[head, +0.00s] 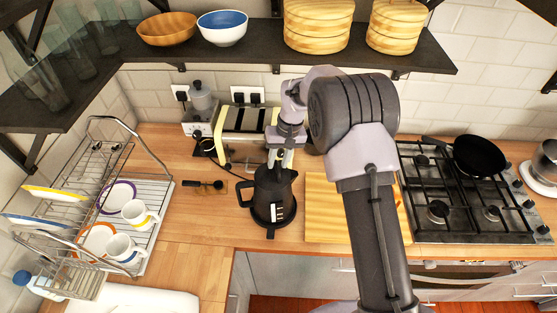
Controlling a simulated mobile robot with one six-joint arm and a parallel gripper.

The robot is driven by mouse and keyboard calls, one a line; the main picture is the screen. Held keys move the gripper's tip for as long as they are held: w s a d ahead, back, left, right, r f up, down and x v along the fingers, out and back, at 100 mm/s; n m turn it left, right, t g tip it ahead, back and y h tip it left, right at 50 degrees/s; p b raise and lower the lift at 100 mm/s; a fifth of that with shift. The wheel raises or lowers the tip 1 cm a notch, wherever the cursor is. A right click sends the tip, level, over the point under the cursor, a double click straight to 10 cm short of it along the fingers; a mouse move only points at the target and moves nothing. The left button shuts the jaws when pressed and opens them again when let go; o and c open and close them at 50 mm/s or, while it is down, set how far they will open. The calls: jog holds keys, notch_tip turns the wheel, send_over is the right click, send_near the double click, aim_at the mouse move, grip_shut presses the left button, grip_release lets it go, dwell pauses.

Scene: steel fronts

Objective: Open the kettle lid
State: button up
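A black kettle (270,200) stands upright on the wooden counter, left of the cutting board, with its handle at the left. My gripper (283,163) points down right over the top of the kettle, at or just above its lid. The fingertips are small and overlap the kettle's top in this view. I cannot tell whether they touch the lid or whether they are open or shut. The lid is partly hidden by my gripper, and no raised lid shows.
A yellow toaster (246,124) stands behind the kettle. The cutting board (325,222) lies to its right, with the gas hob (462,205) beyond. A dish rack (118,222) stands at the left. A dark shelf (262,58) with bowls and wooden containers hangs above.

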grip_shut()
dwell(1.2)
